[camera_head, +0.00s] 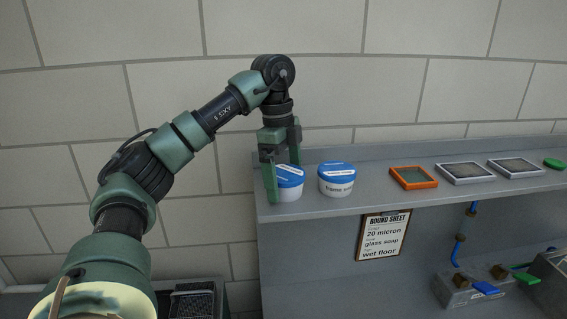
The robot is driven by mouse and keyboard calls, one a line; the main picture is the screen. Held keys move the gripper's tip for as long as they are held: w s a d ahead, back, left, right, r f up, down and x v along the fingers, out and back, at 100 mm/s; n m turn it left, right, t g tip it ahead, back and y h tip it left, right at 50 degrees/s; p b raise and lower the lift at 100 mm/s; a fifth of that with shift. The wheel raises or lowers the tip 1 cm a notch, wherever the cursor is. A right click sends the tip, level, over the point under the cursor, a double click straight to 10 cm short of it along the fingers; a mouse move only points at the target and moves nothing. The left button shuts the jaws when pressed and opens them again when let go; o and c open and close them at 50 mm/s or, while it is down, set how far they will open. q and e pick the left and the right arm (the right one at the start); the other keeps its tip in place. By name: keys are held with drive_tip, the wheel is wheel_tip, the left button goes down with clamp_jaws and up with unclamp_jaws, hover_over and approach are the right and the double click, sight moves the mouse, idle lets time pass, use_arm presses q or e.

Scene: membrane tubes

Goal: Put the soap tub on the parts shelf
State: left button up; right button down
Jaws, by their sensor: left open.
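Two white tubs with blue lids stand upright side by side on the grey shelf (390,201). The left tub (290,190) is at the shelf's left end; the right tub (337,185) is just beside it, with a small gap. Their labels are too small to read surely, so I cannot tell which is the soap tub. My left gripper (283,182) points down at the left tub, jaws open. One finger is in front of the tub's left side and hides part of it; the other is partly hidden behind the lid. I cannot tell whether they touch it. My right gripper is out of view.
An orange-framed tray (413,178) and two grey-framed trays, (465,173) and (516,168), lie farther right on the shelf, with a green object (554,163). A "Round sheet" notice (383,236) hangs below. Blue-handled and green-handled fittings sit lower right. The shelf is clear between right tub and orange tray.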

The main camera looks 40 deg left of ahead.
sight(280, 171)
use_arm(q)
wheel_tip(280, 171, up, 12)
drive_tip(key=a, duration=0.1)
drive_tip(key=shift+s, duration=0.25)
idle(0.4)
drive_tip(key=shift+a+f, duration=0.1)
idle(0.5)
